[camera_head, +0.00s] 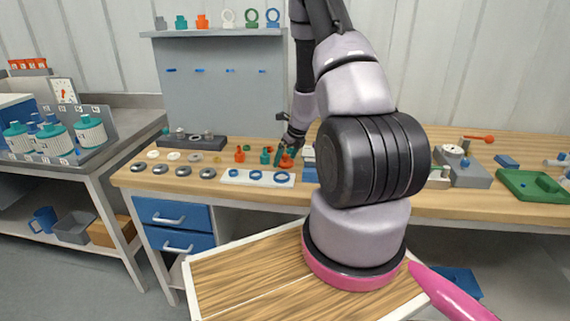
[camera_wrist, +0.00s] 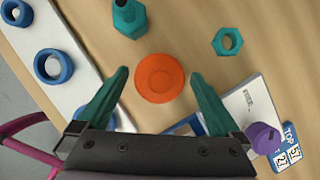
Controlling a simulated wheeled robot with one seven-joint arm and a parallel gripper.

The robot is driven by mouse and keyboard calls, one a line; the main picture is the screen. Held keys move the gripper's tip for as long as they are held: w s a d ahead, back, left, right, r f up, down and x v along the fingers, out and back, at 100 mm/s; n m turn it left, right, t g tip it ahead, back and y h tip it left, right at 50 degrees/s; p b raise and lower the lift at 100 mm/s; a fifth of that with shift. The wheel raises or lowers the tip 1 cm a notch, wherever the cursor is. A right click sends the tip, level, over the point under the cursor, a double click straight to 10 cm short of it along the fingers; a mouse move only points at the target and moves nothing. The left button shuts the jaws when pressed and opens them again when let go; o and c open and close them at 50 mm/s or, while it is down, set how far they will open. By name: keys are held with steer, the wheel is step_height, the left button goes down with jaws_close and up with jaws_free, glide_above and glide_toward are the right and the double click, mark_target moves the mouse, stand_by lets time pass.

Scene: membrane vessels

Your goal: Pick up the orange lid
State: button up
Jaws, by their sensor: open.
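The orange lid (camera_wrist: 160,78) is a round orange piece with a raised centre. In the wrist view it lies on the wooden bench between my gripper's fingers, a little beyond the fingertips' middle. My gripper (camera_wrist: 158,74) is open, with one teal finger on each side of the lid and a visible gap on both sides. In the head view my gripper (camera_head: 283,155) is over the bench, and the orange lid (camera_head: 287,161) shows partly beside its fingers. How high the fingertips are above the bench is hard to tell.
A teal fitting (camera_wrist: 129,18) stands close beyond the left finger, and a teal nut (camera_wrist: 228,41) lies to the right. A white board with blue rings (camera_wrist: 53,66) is at left. A purple knob (camera_wrist: 263,138) and a white booklet (camera_wrist: 250,102) are near the right finger.

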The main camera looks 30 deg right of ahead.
mark_target(285, 155)
steer(key=shift+w+f, duration=0.1)
steer(key=shift+f, duration=0.2)
steer(key=c, duration=1.2)
steer(key=shift+o, duration=0.2)
steer(key=shift+r, duration=0.1)
step_height(285, 155, up, 10)
steer(key=shift+f, duration=0.1)
